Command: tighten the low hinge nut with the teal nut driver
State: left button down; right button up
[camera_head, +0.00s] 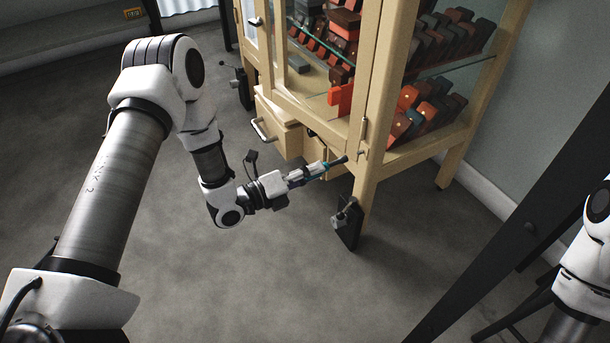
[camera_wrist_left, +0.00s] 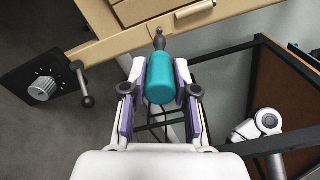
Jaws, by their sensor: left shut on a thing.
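My left gripper (camera_head: 312,173) is shut on the teal nut driver (camera_head: 318,170). It holds the driver close to the near corner post of the cream cabinet (camera_head: 368,185), with the dark tip pointing right and slightly up. In the left wrist view, the teal handle (camera_wrist_left: 160,80) sits between the two fingers, and the metal socket end points at the cabinet's lower edge. A small hinge (camera_head: 363,134) shows on the corner post above the driver tip. The low hinge nut is too small to make out, and I cannot tell whether the tip touches anything. My right gripper is out of view.
The cabinet holds dark and red blocks (camera_head: 340,97) behind glass. A drawer with a handle (camera_head: 262,130) sticks out at left. A black box with a knob (camera_wrist_left: 40,88) is at the cabinet foot. A dark frame (camera_head: 500,240) stands at right. Grey floor is free in front.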

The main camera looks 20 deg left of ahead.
aim_at(328, 164)
pick_arm(q)
jog(key=shift+x, duration=1.15)
jog(key=shift+w+d, duration=0.15)
jog(key=shift+w, duration=0.05)
jog(key=shift+s+r, duration=0.1)
jog(key=shift+d, duration=0.1)
jog(key=shift+x, duration=0.8)
